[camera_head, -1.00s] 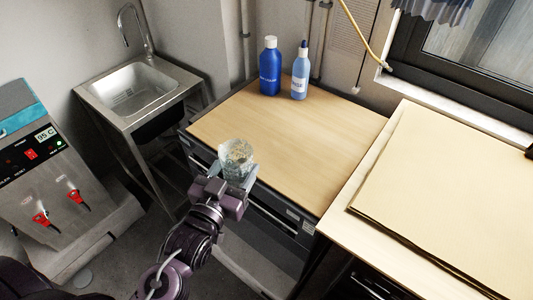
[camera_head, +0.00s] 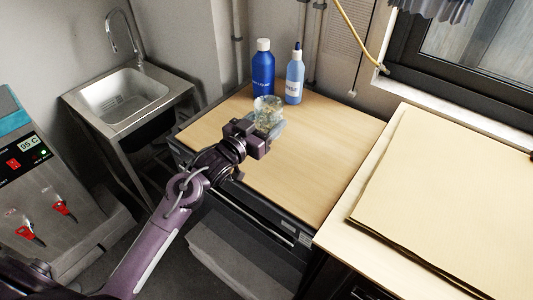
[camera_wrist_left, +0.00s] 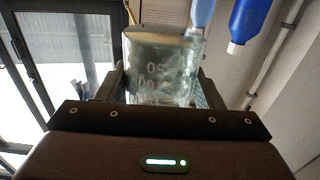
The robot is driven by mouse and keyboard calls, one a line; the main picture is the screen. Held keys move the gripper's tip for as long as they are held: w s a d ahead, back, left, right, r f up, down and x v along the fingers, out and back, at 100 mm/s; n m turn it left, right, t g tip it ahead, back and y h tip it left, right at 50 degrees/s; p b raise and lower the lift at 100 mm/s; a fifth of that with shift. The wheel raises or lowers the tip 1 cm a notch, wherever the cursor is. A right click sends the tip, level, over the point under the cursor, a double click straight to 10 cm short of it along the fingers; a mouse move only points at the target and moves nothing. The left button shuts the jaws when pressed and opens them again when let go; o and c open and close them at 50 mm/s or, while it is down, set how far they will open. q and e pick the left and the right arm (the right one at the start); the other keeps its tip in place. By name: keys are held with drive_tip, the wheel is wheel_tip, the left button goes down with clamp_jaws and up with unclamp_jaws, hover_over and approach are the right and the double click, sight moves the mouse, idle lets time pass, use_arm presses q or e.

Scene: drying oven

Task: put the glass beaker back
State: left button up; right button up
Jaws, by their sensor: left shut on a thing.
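The glass beaker (camera_head: 267,113) is clear with white markings and is in my left gripper (camera_head: 272,128), over the wooden top of the cabinet (camera_head: 310,172). In the left wrist view the beaker (camera_wrist_left: 162,68) stands between the two fingers, which are shut on it. I cannot tell from the head view whether its base touches the top. My right gripper is not in view.
A dark blue bottle (camera_head: 262,69) and a light blue bottle (camera_head: 295,75) stand at the back of the cabinet top, behind the beaker. A sink (camera_head: 125,95) is to the left. A beige board (camera_head: 455,190) lies on the right counter. The cabinet top's right part is clear.

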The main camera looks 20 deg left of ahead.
use_arm(q)
wheel_tip(320, 180, down, 8)
drive_tip(key=shift+w+r, duration=0.1)
drive_tip(key=shift+r, duration=0.15)
wheel_tip(320, 180, down, 4)
drive_tip(key=shift+f+p, duration=0.2)
drive_tip(key=shift+p, duration=0.15)
drive_tip(key=shift+f, duration=0.1)
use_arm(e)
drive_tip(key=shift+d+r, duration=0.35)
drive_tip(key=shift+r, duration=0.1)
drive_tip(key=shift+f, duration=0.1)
use_arm(q)
drive_tip(key=o, duration=1.1)
drive_tip(key=shift+f, duration=0.1)
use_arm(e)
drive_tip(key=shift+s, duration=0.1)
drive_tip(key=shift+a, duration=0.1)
use_arm(q)
drive_tip(key=shift+b+v, duration=0.8)
drive_tip(key=shift+v, duration=5.3)
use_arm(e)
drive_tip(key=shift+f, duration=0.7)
